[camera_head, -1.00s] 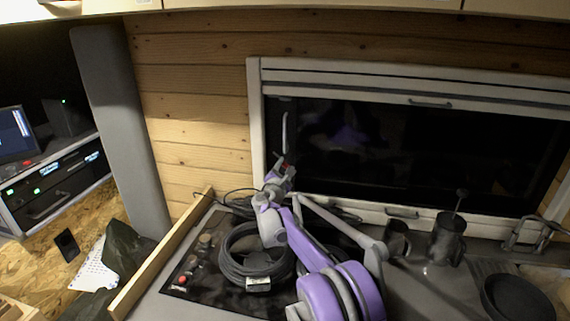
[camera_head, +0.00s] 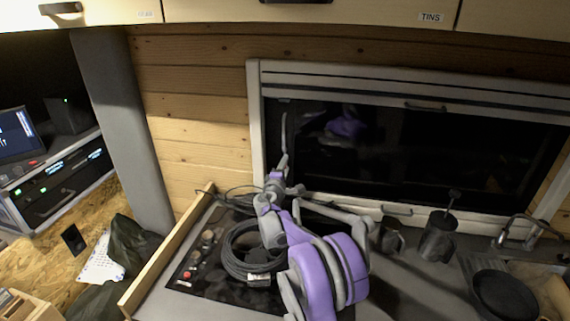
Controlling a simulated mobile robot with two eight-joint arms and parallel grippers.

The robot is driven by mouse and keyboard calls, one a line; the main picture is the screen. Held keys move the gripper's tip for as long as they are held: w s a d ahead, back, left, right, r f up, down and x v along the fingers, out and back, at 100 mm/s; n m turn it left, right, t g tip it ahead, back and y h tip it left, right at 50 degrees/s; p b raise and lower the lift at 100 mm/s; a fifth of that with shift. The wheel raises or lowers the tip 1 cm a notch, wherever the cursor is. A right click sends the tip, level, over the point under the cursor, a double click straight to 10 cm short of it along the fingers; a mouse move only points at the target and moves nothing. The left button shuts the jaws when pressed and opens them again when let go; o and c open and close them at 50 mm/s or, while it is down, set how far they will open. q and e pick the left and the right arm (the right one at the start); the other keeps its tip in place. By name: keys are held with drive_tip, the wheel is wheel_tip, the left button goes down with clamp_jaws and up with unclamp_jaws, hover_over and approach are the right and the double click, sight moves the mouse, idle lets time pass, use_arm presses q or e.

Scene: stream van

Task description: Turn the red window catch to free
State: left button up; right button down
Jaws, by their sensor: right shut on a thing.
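The window (camera_head: 400,155) has a white frame and dark glass on the wood wall ahead. My right gripper (camera_head: 282,165) is at the lower left corner of the window, its arm reaching up from the bottom of the view. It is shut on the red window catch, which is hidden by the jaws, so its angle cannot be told. My left gripper is not in view.
A hob (camera_head: 205,268) with a coil of black cable (camera_head: 240,262) lies under my right arm. A mug (camera_head: 391,236), a dark pot (camera_head: 440,236) and a pan (camera_head: 503,296) stand on the counter to the right. Cupboards (camera_head: 380,12) hang above.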

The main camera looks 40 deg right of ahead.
drive_tip(key=shift+m, duration=0.4)
drive_tip(key=shift+c, duration=2)
unclamp_jaws()
drive_tip(key=b+v, duration=0.1)
drive_tip(key=v, duration=1)
drive_tip(key=shift+w, duration=0.1)
